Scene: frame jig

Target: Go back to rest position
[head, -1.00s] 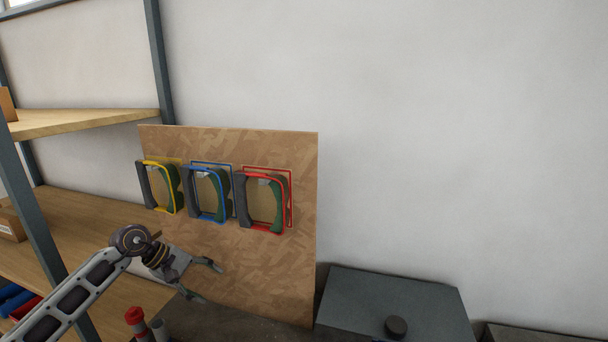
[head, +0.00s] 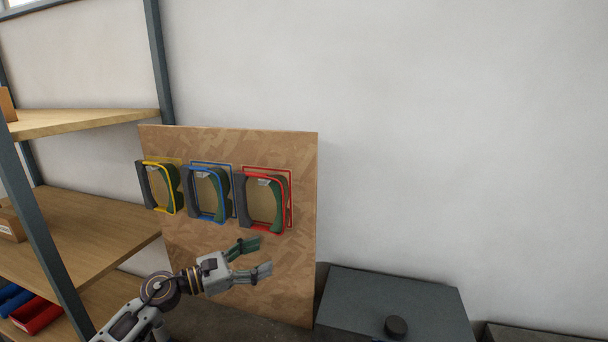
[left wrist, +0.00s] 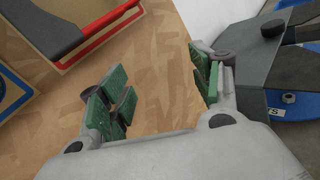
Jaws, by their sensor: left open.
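My left gripper (head: 254,258) is open and empty in front of the lower part of the wooden board, below the red frame. In the left wrist view its green-padded fingers (left wrist: 160,95) stand apart with bare board between them. The upright board (head: 200,250) carries three frames in a row: yellow (head: 174,190), blue (head: 222,200) and red (head: 285,205). The red frame (left wrist: 105,35) also shows at the top left of the left wrist view, apart from the fingers. My right gripper is not in view.
A dark grey box (head: 395,300) with a black knob stands right of the board. A shelf rack (head: 85,225) with wooden shelves is at the left, with a red bin (head: 38,315) low down.

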